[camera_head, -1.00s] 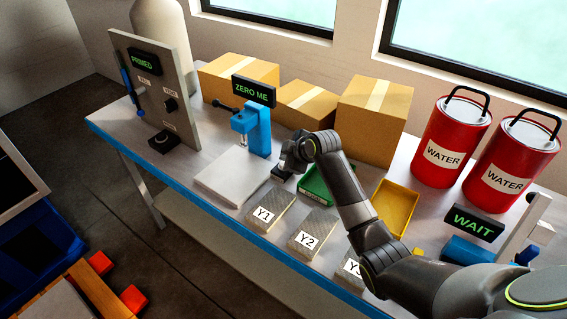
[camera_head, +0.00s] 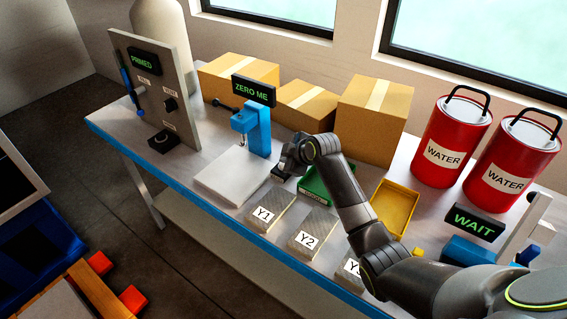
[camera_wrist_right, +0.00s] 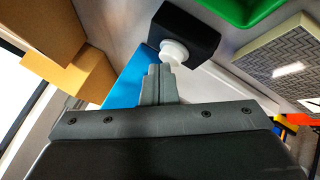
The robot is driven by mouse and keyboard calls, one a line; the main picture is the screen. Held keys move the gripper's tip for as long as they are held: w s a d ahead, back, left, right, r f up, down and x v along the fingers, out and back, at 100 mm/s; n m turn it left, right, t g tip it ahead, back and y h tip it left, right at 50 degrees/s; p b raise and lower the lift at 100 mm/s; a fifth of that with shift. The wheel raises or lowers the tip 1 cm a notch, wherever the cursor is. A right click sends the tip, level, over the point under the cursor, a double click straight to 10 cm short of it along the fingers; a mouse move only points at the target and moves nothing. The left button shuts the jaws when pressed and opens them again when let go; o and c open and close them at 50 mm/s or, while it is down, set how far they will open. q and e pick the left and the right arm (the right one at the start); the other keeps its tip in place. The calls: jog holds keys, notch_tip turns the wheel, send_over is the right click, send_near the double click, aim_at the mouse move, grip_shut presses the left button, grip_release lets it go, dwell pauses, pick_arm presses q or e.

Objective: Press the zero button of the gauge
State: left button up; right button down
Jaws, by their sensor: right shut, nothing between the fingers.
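The gauge (camera_head: 261,133) is a blue stand with a dark display reading "ZERO ME" (camera_head: 253,91), behind a white plate (camera_head: 232,178). In the right wrist view, a white round button (camera_wrist_right: 174,52) sticks out of a black box (camera_wrist_right: 188,32), beside a blue part (camera_wrist_right: 124,86). My right gripper (camera_head: 280,172) is shut and empty, right of the gauge stand. In the wrist view its fingertips (camera_wrist_right: 160,70) are close to the button, just below and left of it; I cannot tell if they touch. In the head view the gripper hides the button. My left gripper is out of view.
Blocks Y1 (camera_head: 268,212) and Y2 (camera_head: 312,235), a green tray (camera_head: 316,184) and a yellow tray (camera_head: 397,205) are near the right arm. Cardboard boxes (camera_head: 372,120) stand behind. Red water cans (camera_head: 452,140) and a "WAIT" display (camera_head: 473,222) are at the right.

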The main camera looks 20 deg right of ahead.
jog(key=shift+f, duration=0.35)
dwell(0.3)
jog(key=shift+r, duration=0.1)
jog(key=shift+r+p, duration=0.9)
jog(key=shift+p, duration=0.05)
jog(key=shift+r, duration=0.1)
notch_tip(320, 180, up, 5)
jog(key=p, duration=0.5)
dwell(0.4)
